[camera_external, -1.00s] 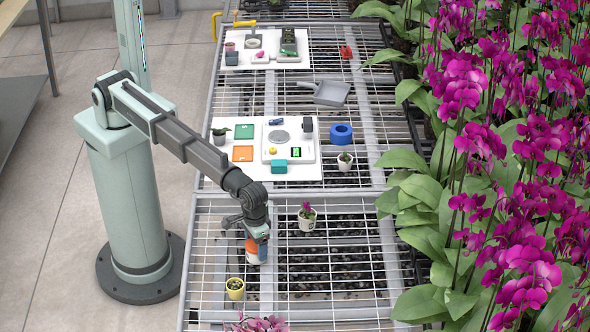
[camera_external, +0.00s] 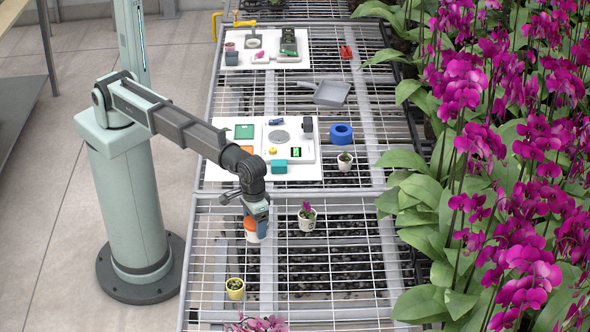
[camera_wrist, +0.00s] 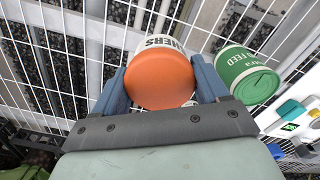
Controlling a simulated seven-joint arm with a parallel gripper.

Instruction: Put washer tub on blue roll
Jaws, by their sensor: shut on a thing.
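The washer tub (camera_external: 250,226) is a white tub with an orange lid; in the wrist view its orange lid (camera_wrist: 160,80) faces me and part of its dark lettering shows, ending in "ERS". My gripper (camera_external: 260,212) is shut on it, with one finger on each side of the lid. The tub hangs about upright over the front wire bench; its exact height is hard to tell. The blue roll (camera_external: 340,134) is a thick blue ring lying flat on the wire bench, right of the white board, farther back and right of my gripper.
A green-lidded tub (camera_wrist: 248,76) stands close by in the wrist view. A potted orchid (camera_external: 307,216) stands right of my gripper, a yellow pot (camera_external: 235,288) in front. A white pot (camera_external: 345,161) stands just before the roll. The white board (camera_external: 225,172) holds several items.

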